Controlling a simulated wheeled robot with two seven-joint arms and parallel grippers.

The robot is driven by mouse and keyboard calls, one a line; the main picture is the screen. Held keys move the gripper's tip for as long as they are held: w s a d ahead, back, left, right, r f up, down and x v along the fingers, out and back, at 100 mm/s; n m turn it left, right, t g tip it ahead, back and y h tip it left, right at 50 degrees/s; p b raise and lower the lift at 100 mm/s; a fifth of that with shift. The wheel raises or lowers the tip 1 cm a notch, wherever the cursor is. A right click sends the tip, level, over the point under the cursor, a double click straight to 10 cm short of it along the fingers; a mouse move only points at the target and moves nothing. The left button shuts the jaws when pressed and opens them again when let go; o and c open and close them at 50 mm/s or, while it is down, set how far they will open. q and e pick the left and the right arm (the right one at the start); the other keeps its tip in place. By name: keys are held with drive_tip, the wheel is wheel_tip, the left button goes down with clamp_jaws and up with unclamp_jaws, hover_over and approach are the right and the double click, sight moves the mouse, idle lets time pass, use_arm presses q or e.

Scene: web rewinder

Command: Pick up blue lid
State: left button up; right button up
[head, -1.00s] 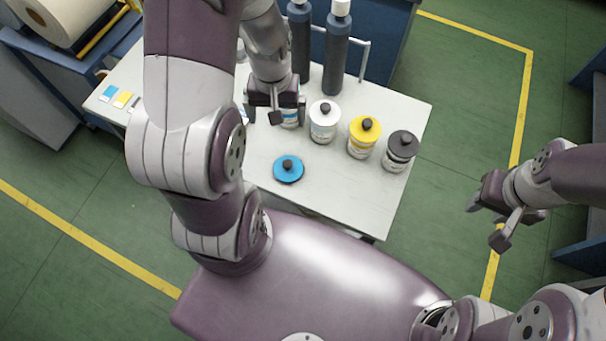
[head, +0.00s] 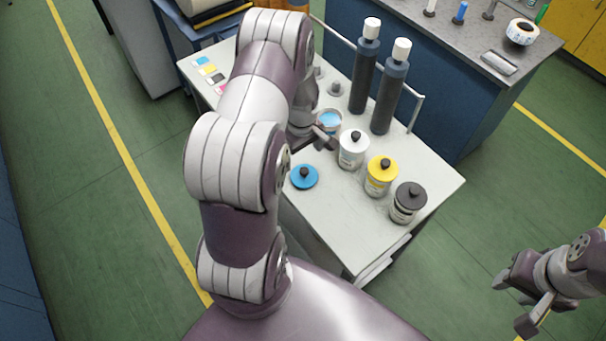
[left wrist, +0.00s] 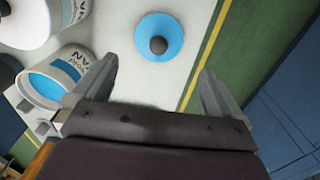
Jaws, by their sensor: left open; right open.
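The blue lid (head: 304,177), a round disc with a dark knob, lies flat on the white table near its front edge. It also shows in the left wrist view (left wrist: 158,36), beyond and between my open fingers. My left gripper (head: 325,137) is apart from the lid, behind it near the open can of blue ink (head: 330,119); my arm partly hides the gripper. In the left wrist view my left gripper (left wrist: 160,85) is open and empty. My right gripper (head: 520,305) is open and empty over the floor at the lower right.
A white-lidded can (head: 353,150), a yellow-lidded can (head: 381,177) and a black-lidded can (head: 408,203) stand right of the lid. Two dark bottles (head: 364,75) stand behind. Bare white tabletop (head: 335,215) lies in front of the cans.

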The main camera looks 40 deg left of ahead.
sight(304, 170)
use_arm(q)
drive_tip(key=f, duration=0.1)
drive_tip(key=d+f+p, duration=0.1)
drive_tip(key=f, duration=0.1)
drive_tip(key=shift+f, duration=0.15)
drive_tip(key=f, duration=0.1)
drive_tip(key=f+p, duration=0.1)
drive_tip(key=f, duration=0.2)
drive_tip(key=shift+a+f, duration=0.25)
drive_tip(key=shift+f, duration=0.2)
drive_tip(key=shift+d, duration=0.1)
drive_tip(key=shift+c, duration=0.3)
use_arm(e)
drive_tip(key=shift+d+r, duration=0.2)
drive_tip(key=shift+r, duration=0.45)
drive_tip(key=shift+d+r, duration=0.15)
drive_tip(key=shift+r, duration=0.45)
use_arm(q)
drive_tip(key=shift+r, duration=0.1)
drive_tip(key=c, duration=0.8)
